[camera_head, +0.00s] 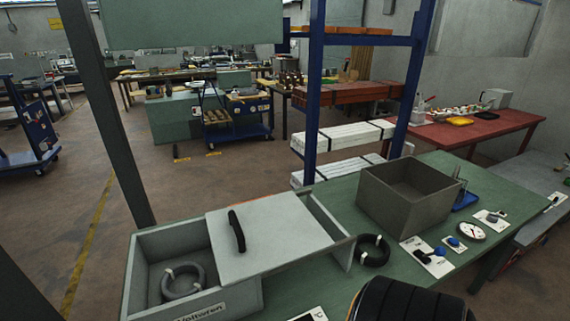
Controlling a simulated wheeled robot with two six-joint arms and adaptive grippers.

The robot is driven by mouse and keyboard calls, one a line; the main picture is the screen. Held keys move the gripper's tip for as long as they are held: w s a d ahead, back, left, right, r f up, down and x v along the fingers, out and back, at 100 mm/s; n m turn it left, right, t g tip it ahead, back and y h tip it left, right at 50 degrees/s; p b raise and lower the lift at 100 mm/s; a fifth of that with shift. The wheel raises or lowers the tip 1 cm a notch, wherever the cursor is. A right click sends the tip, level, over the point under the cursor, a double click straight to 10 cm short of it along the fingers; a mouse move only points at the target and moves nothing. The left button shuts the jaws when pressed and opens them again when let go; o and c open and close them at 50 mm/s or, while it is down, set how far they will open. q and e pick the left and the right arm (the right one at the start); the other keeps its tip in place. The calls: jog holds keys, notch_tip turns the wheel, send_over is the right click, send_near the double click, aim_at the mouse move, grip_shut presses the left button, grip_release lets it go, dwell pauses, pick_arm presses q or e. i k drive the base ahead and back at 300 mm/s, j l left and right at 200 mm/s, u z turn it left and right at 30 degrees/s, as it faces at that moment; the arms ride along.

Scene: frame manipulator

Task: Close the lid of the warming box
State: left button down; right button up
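The warming box (136,280) is a long grey box at the front left of the green table, with a partly legible label on its front. Its flat grey lid (275,235) lies over the middle and right of the box and has a black upright handle (237,231) near its left edge. The left part of the box is open. A dark ring with white ties (183,283) lies inside that open part. Neither my left nor my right gripper can be made out in the view.
A second black ring (372,250) lies close to the box's right end. An open grey bin (402,195), a round gauge (471,231) and small blue items stand farther right. A dark grey post (108,120) rises behind the box. A black ribbed object (410,300) fills the bottom edge.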

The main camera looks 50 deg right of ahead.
aim_at(255, 238)
jog(key=i+l+z, duration=0.1)
jog(key=z, duration=1.35)
jog(key=i+l, duration=0.05)
